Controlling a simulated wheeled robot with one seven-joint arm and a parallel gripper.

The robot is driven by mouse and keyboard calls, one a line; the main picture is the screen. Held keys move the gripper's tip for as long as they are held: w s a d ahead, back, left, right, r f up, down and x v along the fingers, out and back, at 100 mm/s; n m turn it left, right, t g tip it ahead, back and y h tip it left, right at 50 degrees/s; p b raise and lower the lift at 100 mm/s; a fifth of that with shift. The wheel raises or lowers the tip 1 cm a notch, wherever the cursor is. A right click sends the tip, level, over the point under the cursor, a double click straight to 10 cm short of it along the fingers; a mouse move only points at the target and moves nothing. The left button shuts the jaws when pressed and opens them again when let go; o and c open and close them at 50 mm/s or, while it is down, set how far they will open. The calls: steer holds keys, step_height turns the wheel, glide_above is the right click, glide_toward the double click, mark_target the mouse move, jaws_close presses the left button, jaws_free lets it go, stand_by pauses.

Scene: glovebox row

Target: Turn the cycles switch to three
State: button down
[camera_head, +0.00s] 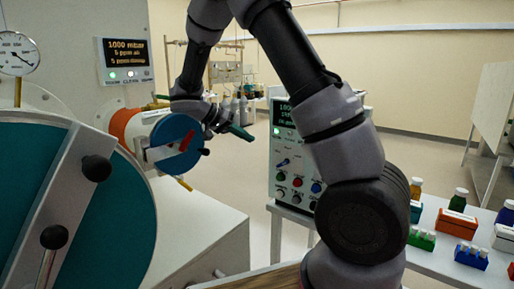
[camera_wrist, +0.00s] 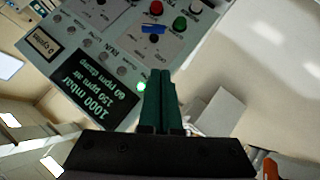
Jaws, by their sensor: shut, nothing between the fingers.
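A grey control panel (camera_head: 285,190) stands right of my gripper in the head view, partly hidden by my arm. It bears a blue pointer switch (camera_head: 283,162), which also shows in the wrist view (camera_wrist: 153,29), turned nearly sideways there. Its small labels are too blurred to read, so I cannot tell its setting or whether it is the cycles switch. A small plate reading "0 cycles" (camera_wrist: 43,42) is on the panel in the wrist view. My gripper (camera_head: 246,134) has green fingers, shut and empty (camera_wrist: 161,75). In the wrist view their tips appear just below the blue switch.
The panel has a dark display (camera_wrist: 95,90), a green button (camera_wrist: 180,23) and a red button (camera_wrist: 196,6). A glovebox with a round teal door (camera_head: 110,210) fills the left. A table with bottles and coloured racks (camera_head: 421,238) stands at the right.

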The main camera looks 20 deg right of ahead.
mark_target(282, 164)
steer(key=s+a+f+x, duration=0.1)
steer(key=s+x, duration=0.1)
steer(key=x, duration=0.9)
steer(key=shift+d+f, duration=0.3)
steer(key=shift+f, duration=0.25)
steer(key=shift+s+f, duration=0.1)
steer(key=shift+s+f+n+g+h, duration=0.1)
steer(key=shift+f+n+g+h, duration=0.6)
steer(key=shift+f+g+h, duration=0.15)
steer(key=shift+f, duration=0.35)
steer(key=shift+r, duration=0.1)
